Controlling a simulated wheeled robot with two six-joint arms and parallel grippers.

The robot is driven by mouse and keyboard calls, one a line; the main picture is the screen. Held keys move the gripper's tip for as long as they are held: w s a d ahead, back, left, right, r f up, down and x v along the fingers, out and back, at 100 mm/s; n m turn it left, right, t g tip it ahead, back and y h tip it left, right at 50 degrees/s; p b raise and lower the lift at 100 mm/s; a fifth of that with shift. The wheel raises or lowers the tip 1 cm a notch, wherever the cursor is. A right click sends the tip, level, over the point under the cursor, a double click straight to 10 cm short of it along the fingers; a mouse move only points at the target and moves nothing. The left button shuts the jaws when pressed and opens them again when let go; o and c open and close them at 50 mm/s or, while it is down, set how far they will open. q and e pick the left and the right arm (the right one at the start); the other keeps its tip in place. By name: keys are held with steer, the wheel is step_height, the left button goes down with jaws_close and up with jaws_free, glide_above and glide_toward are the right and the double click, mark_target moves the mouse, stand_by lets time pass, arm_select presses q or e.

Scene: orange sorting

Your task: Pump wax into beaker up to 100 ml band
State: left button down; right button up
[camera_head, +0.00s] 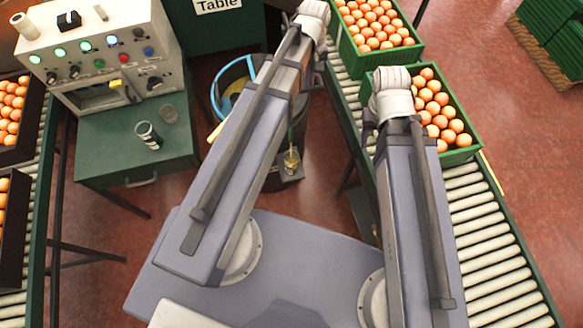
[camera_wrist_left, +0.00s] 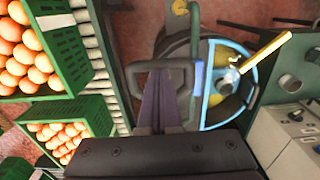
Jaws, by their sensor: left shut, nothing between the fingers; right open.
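A drum with a blue rim (camera_head: 217,92) stands partly behind my left arm. In the left wrist view the blue rim (camera_wrist_left: 208,97) surrounds a fitting with a long yellow handle (camera_wrist_left: 265,50). The handle's end (camera_head: 215,132) shows beside my arm in the head view. My left gripper (camera_wrist_left: 166,64) is shut and empty, apart from the handle, beside the drum. In the head view my arm hides it. My right gripper is out of view.
Green crates of oranges (camera_head: 462,155) sit on the right roller conveyor (camera_head: 475,215). Dark crates of oranges line the left conveyor.

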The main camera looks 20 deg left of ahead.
arm_select(q)
step_height(320, 180, down, 6)
steer(key=b, duration=0.4)
steer(key=shift+r, duration=0.25)
step_height(320, 180, up, 17)
steer(key=p, duration=1.6)
glide_above(308, 90)
steer(key=w, duration=0.2)
steer(key=shift+s+a+f, duration=0.15)
steer(key=shift+s+f, duration=0.05)
steer(key=shift+f, duration=0.15)
steer(key=s+d+f+m+b, duration=0.3)
steer(key=s+d+m, duration=0.2)
steer(key=s, duration=0.2)
steer(key=s+d+f+m+y+b, duration=0.1)
steer(key=s+d+f+m+b, duration=0.2)
steer(key=s+d+m, duration=0.2)
steer(key=shift+s+d+f+m+b, duration=0.15)
steer(key=shift+s+d+m+b, duration=0.15)
steer(key=shift+s, duration=0.85)
